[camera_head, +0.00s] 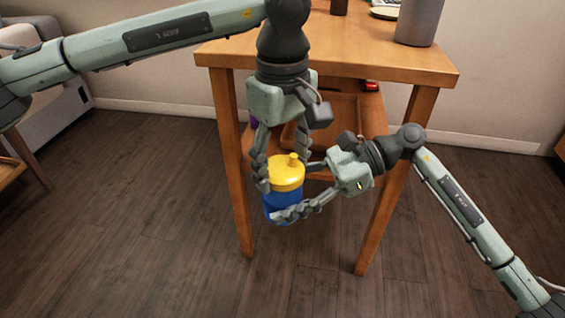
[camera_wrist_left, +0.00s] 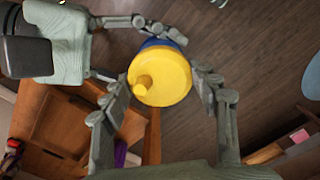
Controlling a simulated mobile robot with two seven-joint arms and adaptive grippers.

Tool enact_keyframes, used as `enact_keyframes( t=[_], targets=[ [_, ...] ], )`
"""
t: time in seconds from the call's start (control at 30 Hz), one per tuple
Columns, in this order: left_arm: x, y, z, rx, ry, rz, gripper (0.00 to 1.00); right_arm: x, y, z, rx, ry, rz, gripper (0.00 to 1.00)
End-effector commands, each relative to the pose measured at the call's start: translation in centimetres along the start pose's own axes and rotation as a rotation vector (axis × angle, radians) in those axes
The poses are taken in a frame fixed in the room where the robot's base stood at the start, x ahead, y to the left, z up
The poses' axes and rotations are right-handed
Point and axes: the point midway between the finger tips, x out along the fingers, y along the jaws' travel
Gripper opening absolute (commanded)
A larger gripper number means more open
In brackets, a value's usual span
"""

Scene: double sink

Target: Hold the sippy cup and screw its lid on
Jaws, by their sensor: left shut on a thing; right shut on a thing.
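The sippy cup (camera_head: 283,208) is blue and is held upright in the air in front of the wooden table. The yellow lid (camera_head: 287,174) with its short spout sits over the cup's top; I cannot tell how tightly. My left gripper (camera_head: 283,171) points down from above, shut on the lid with a finger on either side. My right gripper (camera_head: 292,197) comes from the right, shut around the blue body below the lid. In the left wrist view the lid (camera_wrist_left: 161,77) hides most of the cup (camera_wrist_left: 164,42).
The wooden table (camera_head: 330,52) stands behind the grippers, with a grey container (camera_head: 419,20) on its top and a lower shelf holding a few items. A grey sofa (camera_head: 45,85) stands at the left. The dark wood floor (camera_head: 140,220) is clear around the cup.

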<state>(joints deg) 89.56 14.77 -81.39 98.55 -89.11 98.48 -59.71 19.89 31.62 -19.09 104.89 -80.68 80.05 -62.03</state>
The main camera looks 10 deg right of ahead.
Motion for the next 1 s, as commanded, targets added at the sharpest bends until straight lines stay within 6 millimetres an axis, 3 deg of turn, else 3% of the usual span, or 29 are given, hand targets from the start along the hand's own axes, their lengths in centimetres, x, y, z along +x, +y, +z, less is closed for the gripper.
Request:
enact_keyframes(
  t=[0.1,0.23,0.27,0.43,0.77,1.0],
  targets=[
    [0.0,0.0,0.0,0.17,0.0,0.0,0.25,0.0,0.0,0.1,-0.001,-0.001,0.0,0.0],
    [0.0,0.0,0.0,0.16,0.0,0.0,0.25,0.0,0.0,0.1,-0.001,-0.001,0.0,0.0],
    [0.0,0.0,0.0,0.16,0.0,0.0,0.62,0.0,0.0,0.1,-0.001,-0.001,0.0,0.0],
    [0.0,0.0,0.0,0.158,0.0,0.0,0.83,0.0,0.0,0.1,-0.001,-0.001,0.0,0.0],
    [-0.1,0.0,0.0,0.157,0.001,0.0,0.84,0.0,0.0,0.0,-0.001,-0.001,0.0,0.0],
    [-3.2,0.1,0.0,0.156,0.002,0.004,0.84,0.0,0.0,0.0,0.0,-0.001,0.0,0.0]
  ],
)
